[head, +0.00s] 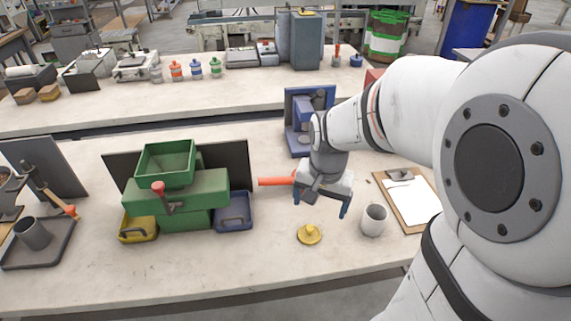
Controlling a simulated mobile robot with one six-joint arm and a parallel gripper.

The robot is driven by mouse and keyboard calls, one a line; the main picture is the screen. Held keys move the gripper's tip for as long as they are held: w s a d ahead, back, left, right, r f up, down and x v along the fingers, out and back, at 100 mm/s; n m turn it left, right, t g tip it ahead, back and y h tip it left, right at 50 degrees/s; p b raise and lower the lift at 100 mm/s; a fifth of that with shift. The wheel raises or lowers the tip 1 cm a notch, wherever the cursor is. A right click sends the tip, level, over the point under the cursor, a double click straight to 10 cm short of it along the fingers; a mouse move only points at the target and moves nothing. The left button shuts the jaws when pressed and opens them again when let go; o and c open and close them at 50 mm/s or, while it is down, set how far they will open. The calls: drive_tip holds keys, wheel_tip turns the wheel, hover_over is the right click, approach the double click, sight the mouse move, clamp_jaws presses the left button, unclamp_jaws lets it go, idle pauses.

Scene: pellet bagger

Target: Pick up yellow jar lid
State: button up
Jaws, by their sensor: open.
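The yellow jar lid (309,234) lies flat on the near bench, knob up, toward the bench's front edge. My gripper (323,204) is open and empty. It hangs above the bench, a little above the lid in the picture and slightly to its right, apart from the lid. The lid is fully visible.
A white-grey cup (374,219) stands right of the lid, with a clipboard (411,204) beyond it. A green machine (176,196) with a yellow tray (138,229) and a blue tray (234,212) stands at left. An orange-red bar (276,181) is behind my gripper. Bench around the lid is clear.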

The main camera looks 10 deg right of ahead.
sight(310, 228)
drive_tip(key=w+f+m, duration=0.1)
drive_tip(key=f, duration=0.1)
drive_tip(key=w+f+m+b, duration=0.1)
drive_tip(key=f, duration=0.2)
drive_tip(key=w+f+g, duration=0.1)
drive_tip(key=f, duration=0.2)
drive_tip(key=shift+w+m, duration=0.35)
drive_tip(key=shift+m, duration=0.05)
drive_tip(key=shift+w+a+f, duration=0.1)
drive_tip(key=shift+w+f, duration=0.05)
drive_tip(key=shift+f, duration=1.15)
drive_tip(key=shift+w+f, duration=0.15)
drive_tip(key=shift+f, duration=1.2)
drive_tip(key=shift+w+a+f, duration=0.1)
drive_tip(key=shift+w+f, duration=0.05)
drive_tip(key=shift+f, duration=1.15)
drive_tip(key=shift+c, duration=0.4)
drive_tip(key=c, duration=0.9)
